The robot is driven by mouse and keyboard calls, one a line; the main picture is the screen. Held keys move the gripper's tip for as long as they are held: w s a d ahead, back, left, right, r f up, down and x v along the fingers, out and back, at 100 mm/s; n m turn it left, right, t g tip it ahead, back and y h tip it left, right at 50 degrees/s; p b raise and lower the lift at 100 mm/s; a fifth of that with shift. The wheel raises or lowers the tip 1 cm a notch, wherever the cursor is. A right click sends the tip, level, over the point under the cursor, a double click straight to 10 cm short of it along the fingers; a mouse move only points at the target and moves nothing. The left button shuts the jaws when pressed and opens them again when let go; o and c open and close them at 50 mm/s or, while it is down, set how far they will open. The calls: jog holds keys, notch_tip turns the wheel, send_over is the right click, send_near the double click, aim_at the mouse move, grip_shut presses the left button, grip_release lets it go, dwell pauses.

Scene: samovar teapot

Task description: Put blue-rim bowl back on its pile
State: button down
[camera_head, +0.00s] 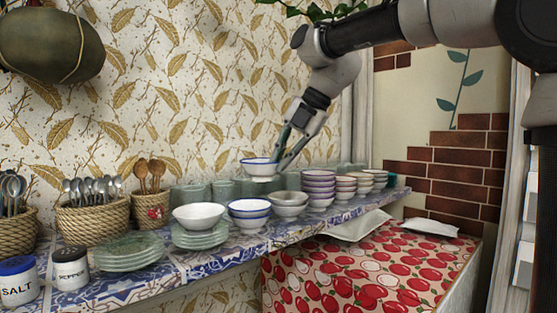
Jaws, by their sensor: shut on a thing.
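My gripper (283,153) reaches down from the upper right and is shut on a blue-rim bowl (259,171). The bowl is white with a blue rim and roughly level. It is held in the air above the shelf, by its right side. A pile of blue-rim bowls (249,216) stands on the tiled shelf, below and slightly left of the held bowl. There is a gap between the held bowl and the pile.
Beside the pile stand a white bowl on green plates (200,238), grey bowls (289,205) and purple-rim bowls (319,190). Green glasses (222,189) line the back. Cutlery baskets (92,222) stand left on the tiled shelf (214,258). Space above the pile is clear.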

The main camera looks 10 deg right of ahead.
jog(key=shift+s+a+f+n, duration=0.1)
jog(key=shift+s+a+n, duration=0.15)
jog(key=shift+a, duration=0.4)
jog(key=shift+s+a+f+n, duration=0.1)
jog(key=shift+s+a+n, duration=0.15)
jog(key=shift+a, duration=0.35)
jog(key=shift+a+f, duration=0.1)
jog(key=shift+f, duration=3.6)
jog(key=c, duration=1.5)
grip_release()
jog(key=v, duration=1.2)
jog(key=shift+w, duration=0.25)
